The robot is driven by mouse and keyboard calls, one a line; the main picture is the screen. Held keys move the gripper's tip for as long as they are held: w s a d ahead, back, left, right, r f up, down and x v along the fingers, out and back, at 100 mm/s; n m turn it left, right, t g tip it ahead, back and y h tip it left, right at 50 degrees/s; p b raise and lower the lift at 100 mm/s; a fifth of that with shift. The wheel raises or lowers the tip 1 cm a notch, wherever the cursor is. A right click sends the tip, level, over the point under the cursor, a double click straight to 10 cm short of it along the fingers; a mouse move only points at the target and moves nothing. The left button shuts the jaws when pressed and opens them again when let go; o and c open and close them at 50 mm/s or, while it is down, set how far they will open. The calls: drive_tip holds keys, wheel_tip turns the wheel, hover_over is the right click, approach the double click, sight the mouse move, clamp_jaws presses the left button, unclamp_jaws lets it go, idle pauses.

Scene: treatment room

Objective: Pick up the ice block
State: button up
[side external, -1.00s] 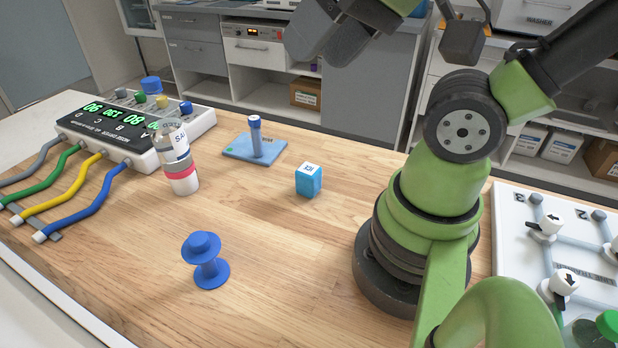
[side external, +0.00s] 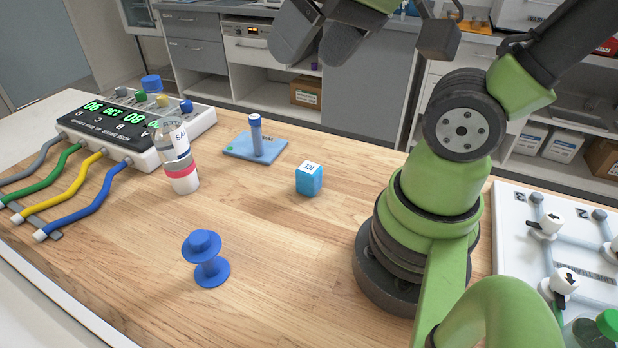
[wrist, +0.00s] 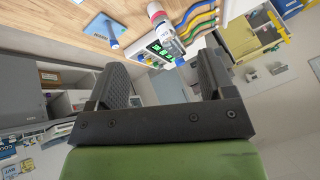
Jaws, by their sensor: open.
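The ice block (side external: 309,180) is a small blue cube with a white top marked "ICE". It sits on the wooden table in the middle of the side view, left of my arm's base. My gripper (side external: 312,42) is up at the top of the side view, raised well above the table and apart from the block. In the wrist view my gripper (wrist: 160,85) shows its two dark fingers wide apart with nothing between them. The ice block does not show in the wrist view.
A blue plate with a peg (side external: 256,148) stands behind the block. A saline bottle (side external: 178,160) and a display unit with coloured cables (side external: 120,130) are at the left. A blue spool (side external: 206,262) stands in front. A white valve board (side external: 512,225) is at the right.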

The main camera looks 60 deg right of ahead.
drive_tip(key=w+d+f+n+g+h, duration=0.1)
drive_tip(key=w+d+f+g+h, duration=0.15)
drive_tip(key=w+d+f, duration=0.45)
drive_tip(key=n+g, duration=0.2)
drive_tip(key=g, duration=0.2)
hover_over(309, 167)
drive_tip(key=shift+y, duration=0.45)
drive_tip(key=f, duration=1.1)
drive_tip(key=shift+w, duration=0.35)
drive_tip(key=shift+d+f, duration=0.1)
drive_tip(key=shift+f, duration=0.25)
wheel_tip(309, 167, down, 5)
drive_tip(key=shift+s+r, duration=0.15)
drive_tip(key=shift+r, duration=0.05)
drive_tip(key=shift+s+f, duration=0.2)
drive_tip(key=shift+f, duration=2.45)
drive_tip(key=c, duration=1)
